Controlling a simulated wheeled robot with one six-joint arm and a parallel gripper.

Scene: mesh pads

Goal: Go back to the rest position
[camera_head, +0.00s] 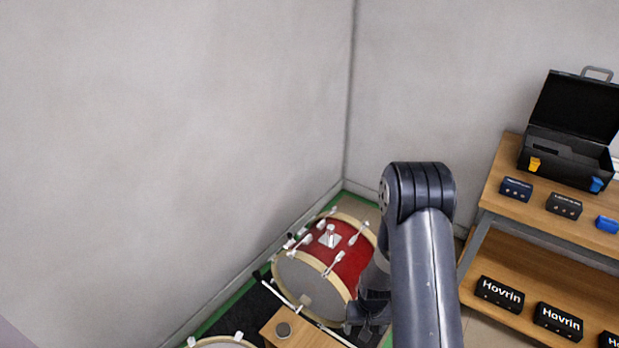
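My arm rises from the bottom edge, bends at a dark elbow joint and reaches down behind its own upper link. My gripper (360,327) shows small and dark at the arm's far end, partly hidden by that link. It is in front of the red drum, near the right end of a wooden surface. Its fingers are too small and too covered to tell whether they are open or shut. I see nothing clearly held in it.
At right, a wooden shelf (505,205) holds an open black case (566,158) and several small boxes. Grey walls (180,130) enclose the corner.

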